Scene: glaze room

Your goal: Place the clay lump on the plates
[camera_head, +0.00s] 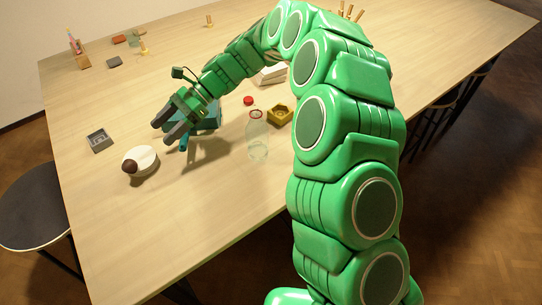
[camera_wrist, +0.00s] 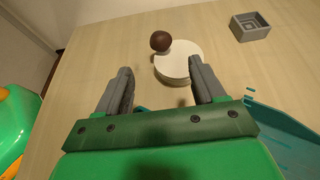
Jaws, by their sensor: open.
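The clay lump (camera_head: 130,167) is a small dark brown ball. It shows at the left edge of a stack of white round plates (camera_head: 145,157) on the table's left part. In the wrist view the lump (camera_wrist: 161,41) overlaps the far left rim of the plates (camera_wrist: 178,65); I cannot tell whether it rests on the rim or beside it. My gripper (camera_head: 168,130) is open and empty, above the table and to the upper right of the plates. In the wrist view its two grey fingers (camera_wrist: 160,85) are spread, with the plates beyond them.
A grey square dish (camera_head: 99,140) stands left of the plates. A teal tray (camera_head: 208,117) lies under my gripper. A clear bottle (camera_head: 257,138), a yellow dish (camera_head: 281,115) and a red cap (camera_head: 248,100) stand to the right. The table's near left part (camera_head: 150,220) is clear.

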